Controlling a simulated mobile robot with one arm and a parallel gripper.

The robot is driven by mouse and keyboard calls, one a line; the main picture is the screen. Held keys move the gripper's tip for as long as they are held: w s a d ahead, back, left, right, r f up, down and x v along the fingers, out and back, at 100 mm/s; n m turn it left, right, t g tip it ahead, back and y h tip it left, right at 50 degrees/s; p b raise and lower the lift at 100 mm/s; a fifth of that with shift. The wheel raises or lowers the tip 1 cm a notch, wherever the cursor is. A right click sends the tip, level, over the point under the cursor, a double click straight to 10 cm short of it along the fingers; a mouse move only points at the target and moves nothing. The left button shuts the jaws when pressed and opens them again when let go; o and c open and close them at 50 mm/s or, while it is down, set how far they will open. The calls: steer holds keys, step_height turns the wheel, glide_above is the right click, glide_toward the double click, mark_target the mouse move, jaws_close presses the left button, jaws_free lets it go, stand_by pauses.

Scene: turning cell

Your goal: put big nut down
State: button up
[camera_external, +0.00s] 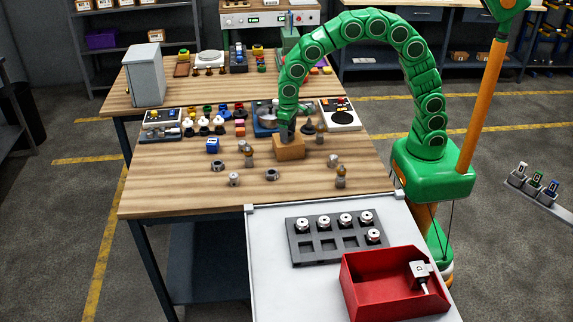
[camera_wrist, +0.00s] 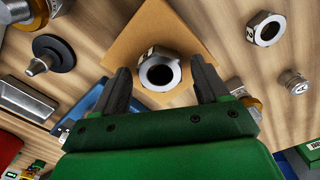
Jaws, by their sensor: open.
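The big nut (camera_wrist: 146,58), a grey metal ring with a dark round hole, lies flat on a tan square block (camera_wrist: 172,22) in the wrist view. My gripper (camera_wrist: 161,66) is open, with one dark finger on each side of the nut. Small gaps show between fingers and nut. In the external view my gripper (camera_external: 288,139) is low over the tan block (camera_external: 291,152) on the wooden table, and the nut is hidden there.
Another metal nut (camera_wrist: 266,28) lies right of the block in the wrist view. Loose nuts and fittings, such as a nut (camera_external: 218,165), surround the block. A grey tray (camera_external: 300,256) and a red bin (camera_external: 385,300) stand in front. The table's front left (camera_external: 165,190) is clear.

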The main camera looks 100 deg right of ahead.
step_height(320, 180, up, 11)
steer(key=s+a+n+g, duration=0.1)
steer(key=s+n, duration=0.2)
steer(key=s, duration=1.7)
steer(key=s+a+n, duration=0.2)
steer(key=s+n, duration=0.1)
steer(key=s, duration=1.8)
steer(key=shift+a+g, duration=0.25)
steer(key=shift+g, duration=0.15)
